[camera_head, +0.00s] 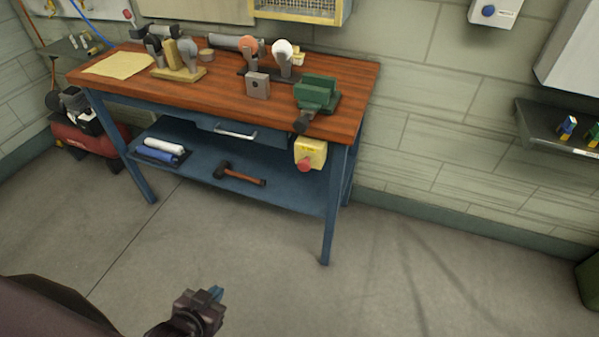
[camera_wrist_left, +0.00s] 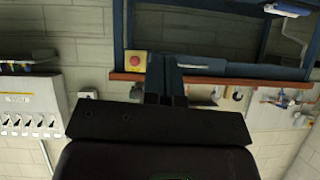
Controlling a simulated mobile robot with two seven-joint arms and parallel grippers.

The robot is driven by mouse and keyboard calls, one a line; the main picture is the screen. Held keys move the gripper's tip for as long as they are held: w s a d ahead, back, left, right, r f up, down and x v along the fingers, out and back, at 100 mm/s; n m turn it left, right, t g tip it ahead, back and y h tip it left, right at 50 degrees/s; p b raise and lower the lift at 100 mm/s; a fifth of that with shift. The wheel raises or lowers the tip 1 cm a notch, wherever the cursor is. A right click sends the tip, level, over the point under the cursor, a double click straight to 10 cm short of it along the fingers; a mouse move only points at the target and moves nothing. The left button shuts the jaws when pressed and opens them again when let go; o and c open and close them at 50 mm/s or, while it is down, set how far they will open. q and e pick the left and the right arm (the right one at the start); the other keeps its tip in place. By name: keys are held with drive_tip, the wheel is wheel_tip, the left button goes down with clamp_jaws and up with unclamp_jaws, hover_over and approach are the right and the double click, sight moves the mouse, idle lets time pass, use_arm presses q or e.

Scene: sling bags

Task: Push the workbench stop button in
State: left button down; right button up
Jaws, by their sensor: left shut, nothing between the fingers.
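The stop button (camera_head: 305,166) is a red knob on a yellow box (camera_head: 314,149) under the right front edge of the workbench (camera_head: 220,100). In the left wrist view, which looks upside down, the red button (camera_wrist_left: 134,62) shows just left of my fingers. My left gripper (camera_head: 216,293) is low at the bottom of the head view, in front of the bench and well apart from the button. Its fingers (camera_wrist_left: 165,80) are shut and empty. My right gripper is in neither view.
A green vise (camera_head: 316,93) stands on the bench above the button. A hammer (camera_head: 238,174) lies on the blue lower shelf (camera_head: 290,190). A bench leg (camera_head: 332,220) stands just right of the button. The floor (camera_head: 240,240) between gripper and bench is clear.

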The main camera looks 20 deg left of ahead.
sight(303, 168)
use_arm(q)
drive_tip(key=w+d+r+m+t+b, duration=0.1)
drive_tip(key=w+d+m+t+b, duration=0.1)
drive_tip(key=w+m, duration=0.3)
drive_tip(key=w+d+r+m+t+b, duration=0.1)
drive_tip(key=w+m+b, duration=0.3)
drive_tip(key=w, duration=0.7)
drive_tip(key=w+d+r+m+t+b, duration=0.1)
drive_tip(key=w+d+m+t+b, duration=0.3)
drive_tip(key=w+m, duration=0.4)
drive_tip(key=shift+w+r+h, duration=0.2)
drive_tip(key=shift+r+h, duration=0.2)
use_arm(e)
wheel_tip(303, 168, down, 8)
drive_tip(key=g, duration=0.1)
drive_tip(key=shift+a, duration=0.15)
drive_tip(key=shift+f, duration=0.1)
use_arm(q)
drive_tip(key=shift+w, duration=0.1)
drive_tip(key=w, duration=1.2)
drive_tip(key=shift+w+d+f, duration=0.1)
drive_tip(key=shift+w+d, duration=0.05)
drive_tip(key=shift+w, duration=0.25)
drive_tip(key=shift+w+b, duration=0.3)
drive_tip(key=shift+w, duration=0.2)
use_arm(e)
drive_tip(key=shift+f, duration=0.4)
